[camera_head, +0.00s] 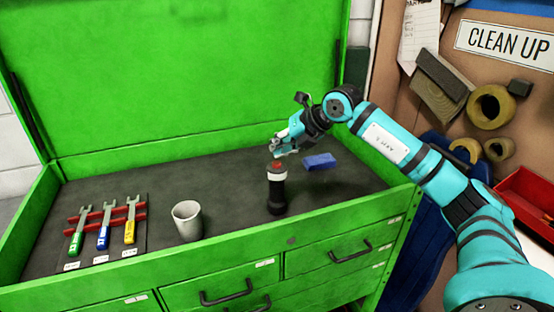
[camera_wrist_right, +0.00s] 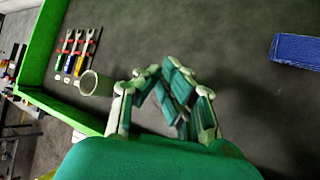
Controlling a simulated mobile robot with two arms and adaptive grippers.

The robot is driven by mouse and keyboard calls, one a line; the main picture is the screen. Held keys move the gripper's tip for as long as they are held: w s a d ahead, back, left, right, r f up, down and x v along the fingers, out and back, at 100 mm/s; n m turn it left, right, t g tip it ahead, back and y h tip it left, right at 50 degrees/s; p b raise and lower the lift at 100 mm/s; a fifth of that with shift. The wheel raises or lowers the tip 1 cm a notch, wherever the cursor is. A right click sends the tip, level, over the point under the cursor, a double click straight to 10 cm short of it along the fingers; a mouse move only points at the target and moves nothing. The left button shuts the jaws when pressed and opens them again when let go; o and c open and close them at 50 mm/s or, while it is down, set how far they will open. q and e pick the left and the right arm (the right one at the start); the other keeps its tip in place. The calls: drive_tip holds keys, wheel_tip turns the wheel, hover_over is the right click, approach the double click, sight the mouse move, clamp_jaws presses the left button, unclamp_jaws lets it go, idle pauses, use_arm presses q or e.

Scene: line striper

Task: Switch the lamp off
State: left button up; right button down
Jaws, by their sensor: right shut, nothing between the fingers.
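The lamp (camera_head: 277,190) looks like an upright dark cylinder with a white band and a red top, standing on the dark surface inside the green tool chest. My right gripper (camera_head: 279,150) is just above the red top. Its fingers are shut with nothing between them; whether they touch the red top I cannot tell. In the right wrist view the closed fingers (camera_wrist_right: 160,78) show, and the lamp is not visible there. My left gripper is in neither view.
A blue block (camera_head: 319,161) lies right of the lamp. A grey cup (camera_head: 187,220) stands to the left. Several wrenches with coloured handles (camera_head: 103,229) lie on a red rack further left. The chest's green front edge (camera_head: 225,251) borders the surface.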

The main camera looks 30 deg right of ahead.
wheel_tip(320, 180, up, 6)
drive_tip(key=p, duration=0.4)
idle(0.4)
idle(0.3)
